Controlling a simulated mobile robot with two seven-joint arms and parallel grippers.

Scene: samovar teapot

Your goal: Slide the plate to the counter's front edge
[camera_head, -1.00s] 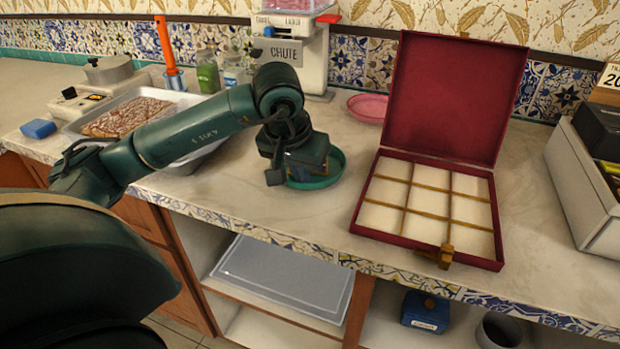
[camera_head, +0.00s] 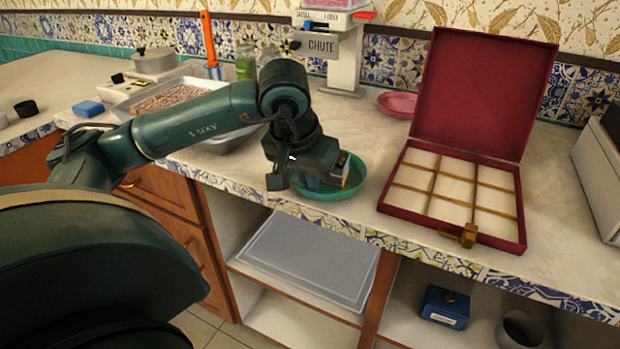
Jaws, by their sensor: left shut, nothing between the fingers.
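A green round plate (camera_head: 357,178) lies on the counter (camera_head: 233,165), close to its tiled front edge. My left gripper (camera_head: 322,182) is shut and reaches down over the plate, its fingertips at or inside the dish. The gripper hides the plate's left and middle parts, and I cannot tell exactly where the fingertips touch. My right gripper is not in view.
An open red box (camera_head: 450,190) with a divided tray stands right of the plate. A pink dish (camera_head: 398,103) lies behind. A metal tray (camera_head: 225,143) is at the left. Below, open shelves hold a grey panel (camera_head: 310,258) and a blue box (camera_head: 445,306).

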